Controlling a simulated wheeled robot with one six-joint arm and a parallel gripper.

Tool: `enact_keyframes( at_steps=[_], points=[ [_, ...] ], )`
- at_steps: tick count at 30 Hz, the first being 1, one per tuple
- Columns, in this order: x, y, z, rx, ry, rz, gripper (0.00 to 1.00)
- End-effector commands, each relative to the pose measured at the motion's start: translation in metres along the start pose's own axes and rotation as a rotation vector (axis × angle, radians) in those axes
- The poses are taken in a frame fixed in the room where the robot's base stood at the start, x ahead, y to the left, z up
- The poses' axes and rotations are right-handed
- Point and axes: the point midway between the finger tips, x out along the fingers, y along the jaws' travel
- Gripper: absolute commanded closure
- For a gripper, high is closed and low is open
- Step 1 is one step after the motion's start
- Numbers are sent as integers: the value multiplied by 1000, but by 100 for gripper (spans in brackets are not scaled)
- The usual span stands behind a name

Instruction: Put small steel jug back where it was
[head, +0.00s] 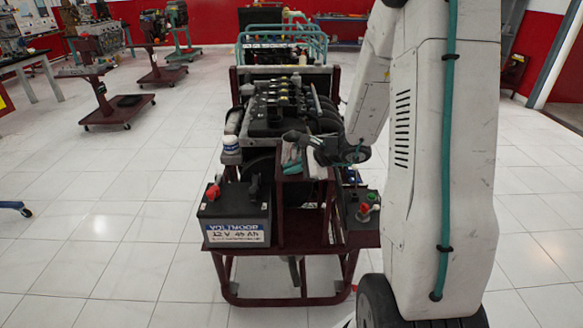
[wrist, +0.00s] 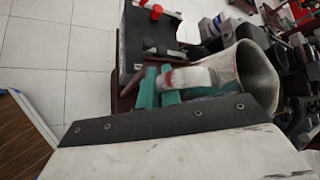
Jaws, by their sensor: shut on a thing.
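The small steel jug (wrist: 250,77) is a grey metal vessel, lying sideways in the wrist view with its wide mouth toward the right. My gripper (wrist: 168,88) has teal fingers closed at the jug's pale, red-marked handle side. In the head view, my gripper (head: 306,152) is over the small dark-red shelf at the near end of the engine stand. The jug is small and partly hidden there by my gripper. I cannot tell whether the jug touches the shelf.
The dark-red engine stand (head: 290,241) carries an engine (head: 285,108), a black battery (head: 233,212) at left and a dark box (head: 362,212) at right. A white, blue-lidded tub (head: 231,145) stands left of the engine.

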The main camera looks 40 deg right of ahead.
Motion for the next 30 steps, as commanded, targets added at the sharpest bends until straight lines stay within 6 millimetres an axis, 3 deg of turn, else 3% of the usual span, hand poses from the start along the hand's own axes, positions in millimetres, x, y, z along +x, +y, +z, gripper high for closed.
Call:
enact_keyframes(
  at_steps=[9, 12, 23, 30],
  points=[
    [0, 1, -2, 1, 0, -2, 100],
    [0, 1, -2, 1, 1, -2, 72],
    [-5, -1, -2, 1, 3, -4, 72],
    [-48, -1, -3, 2, 5, -8, 72]
  ],
)
